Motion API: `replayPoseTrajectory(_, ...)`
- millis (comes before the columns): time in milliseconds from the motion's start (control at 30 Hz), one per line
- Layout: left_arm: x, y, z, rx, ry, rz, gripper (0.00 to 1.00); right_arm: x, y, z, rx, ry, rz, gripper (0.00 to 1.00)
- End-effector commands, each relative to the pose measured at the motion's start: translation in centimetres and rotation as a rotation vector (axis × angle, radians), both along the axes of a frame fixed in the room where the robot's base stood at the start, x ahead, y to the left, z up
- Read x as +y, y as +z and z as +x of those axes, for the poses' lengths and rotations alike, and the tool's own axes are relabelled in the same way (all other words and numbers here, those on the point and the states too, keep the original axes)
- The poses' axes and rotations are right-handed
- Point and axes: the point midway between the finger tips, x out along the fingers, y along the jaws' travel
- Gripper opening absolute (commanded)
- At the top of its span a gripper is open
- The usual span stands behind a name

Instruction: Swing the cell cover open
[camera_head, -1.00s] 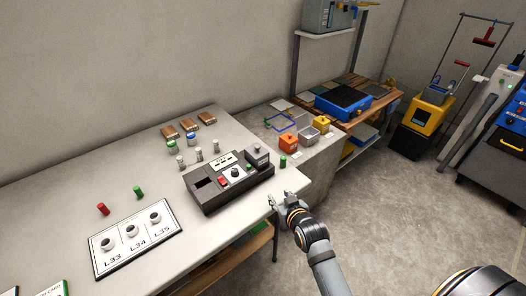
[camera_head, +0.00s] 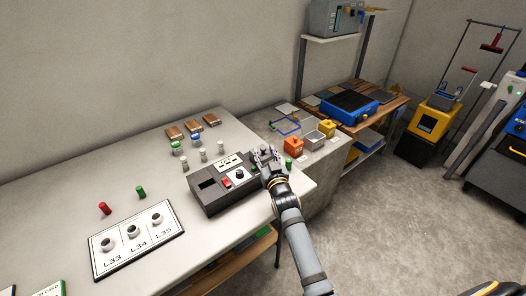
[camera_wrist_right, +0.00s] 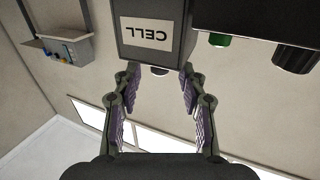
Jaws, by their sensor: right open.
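The dark grey meter box (camera_head: 212,192) sits on the table with a red button, a round knob and a slot on top. The block marked CELL (camera_wrist_right: 152,32) shows upside down at the top of the right wrist view, just beyond the fingertips. My right gripper (camera_head: 266,156) is over the right end of the meter box and hides most of that block in the head view. My left gripper is not in view.
A white board (camera_head: 136,240) with round sockets lies at the front left. Red (camera_head: 104,208) and green (camera_head: 140,192) cylinders stand behind it. Several small white-capped parts stand behind the meter box. Orange (camera_head: 293,146) and yellow (camera_head: 327,128) containers are on the surface to the right.

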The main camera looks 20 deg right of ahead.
Motion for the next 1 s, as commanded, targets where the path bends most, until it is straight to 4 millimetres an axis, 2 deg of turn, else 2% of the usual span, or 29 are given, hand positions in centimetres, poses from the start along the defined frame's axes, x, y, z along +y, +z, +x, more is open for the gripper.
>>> replayPoseTrajectory(100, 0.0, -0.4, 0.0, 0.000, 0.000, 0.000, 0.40, -0.1, 0.0, 1.8, -0.001, 0.000, -0.001, 0.42)
replayPoseTrajectory(200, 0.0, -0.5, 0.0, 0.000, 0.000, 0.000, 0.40, -0.1, 0.0, 2.6, 0.000, 0.000, 0.000, 0.42)
replayPoseTrajectory(500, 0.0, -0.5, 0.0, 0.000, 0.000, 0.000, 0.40, -0.1, 0.0, 2.9, 0.001, 0.000, -0.001, 0.42)
replayPoseTrajectory(800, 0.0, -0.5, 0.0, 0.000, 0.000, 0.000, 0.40, -0.1, 0.0, 2.8, 0.001, 0.000, 0.000, 0.01)
replayPoseTrajectory(1000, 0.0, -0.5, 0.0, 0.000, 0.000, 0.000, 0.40, -0.1, 0.0, 2.8, 0.001, 0.000, 0.000, 0.00)
